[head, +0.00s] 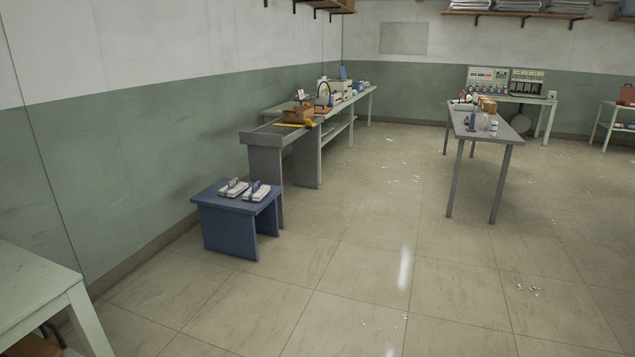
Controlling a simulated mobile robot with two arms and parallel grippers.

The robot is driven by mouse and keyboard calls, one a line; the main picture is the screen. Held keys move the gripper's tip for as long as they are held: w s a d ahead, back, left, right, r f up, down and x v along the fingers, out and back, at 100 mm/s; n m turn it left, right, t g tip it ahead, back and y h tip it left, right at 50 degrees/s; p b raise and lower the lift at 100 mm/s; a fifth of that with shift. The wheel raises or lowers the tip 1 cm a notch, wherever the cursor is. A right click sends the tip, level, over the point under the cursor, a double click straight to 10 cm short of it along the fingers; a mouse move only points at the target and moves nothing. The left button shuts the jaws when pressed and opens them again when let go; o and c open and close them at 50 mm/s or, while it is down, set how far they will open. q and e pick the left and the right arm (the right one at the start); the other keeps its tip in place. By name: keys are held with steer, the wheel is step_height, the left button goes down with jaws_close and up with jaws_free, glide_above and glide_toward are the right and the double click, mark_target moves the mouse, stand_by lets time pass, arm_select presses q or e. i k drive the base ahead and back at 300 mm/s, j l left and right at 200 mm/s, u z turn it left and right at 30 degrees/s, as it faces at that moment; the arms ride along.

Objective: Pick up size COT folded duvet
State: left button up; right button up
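Two small white folded-looking bundles with grey-blue parts on top lie side by side on a low blue table: the left bundle (232,188) and the right bundle (257,191). I cannot tell whether either is a duvet, and no size marking is readable. Grey-white folded stacks (486,5) lie on a wall shelf at the top right, partly cut off by the frame's edge. None can be read as COT. Neither of my grippers is in view.
The blue table (228,235) stands by the left wall, before a grey bench (265,140) and a long cluttered table. A grey-topped table (505,139) stands right of centre. A pale table (30,290) is at lower left. The tiled floor between is open, with small white scraps.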

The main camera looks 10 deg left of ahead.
mark_target(234, 188)
steer(key=i+j+u, duration=0.35)
steer(key=i, duration=0.15)
steer(key=i+j+u, duration=0.3)
steer(key=i, duration=0.2)
steer(key=i+u, duration=0.35)
steer(key=i, duration=0.15)
steer(key=i+z, duration=0.1)
steer(key=i, duration=0.5)
steer(key=i+j+z, duration=0.1)
steer(key=i, duration=0.45)
steer(key=i+j+z, duration=0.1)
steer(key=i, duration=0.5)
steer(key=i+j+z, duration=0.15)
steer(key=i+j, duration=0.15)
steer(key=i, duration=0.25)
steer(key=i+j+z, duration=0.45)
steer(key=i, duration=0.25)
